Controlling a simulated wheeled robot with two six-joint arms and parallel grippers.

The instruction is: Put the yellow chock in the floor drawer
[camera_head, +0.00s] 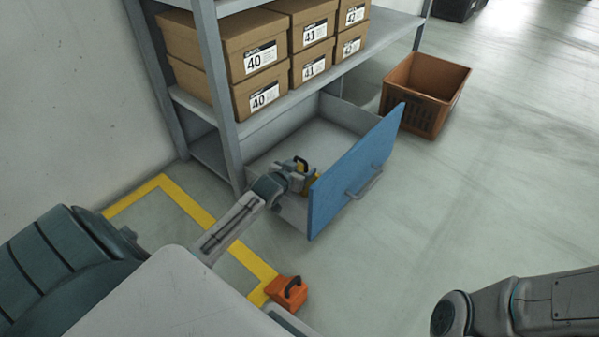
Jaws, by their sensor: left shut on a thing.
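The floor drawer (352,177) is pulled out under the shelf, with a blue front and a grey bar handle. My left gripper (303,178) reaches over the drawer's near side, close behind the blue front. It is shut on the yellow chock (311,184), which shows only in part behind the gripper. I cannot tell whether the chock touches the drawer floor. My right arm shows at the lower right, but its gripper is out of view.
An orange chock (288,292) with a dark handle stands on the floor by yellow tape (252,262). A brown crate (424,92) stands beyond the drawer. Shoe boxes (252,58) fill the shelf (292,96) above. Floor to the right is clear.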

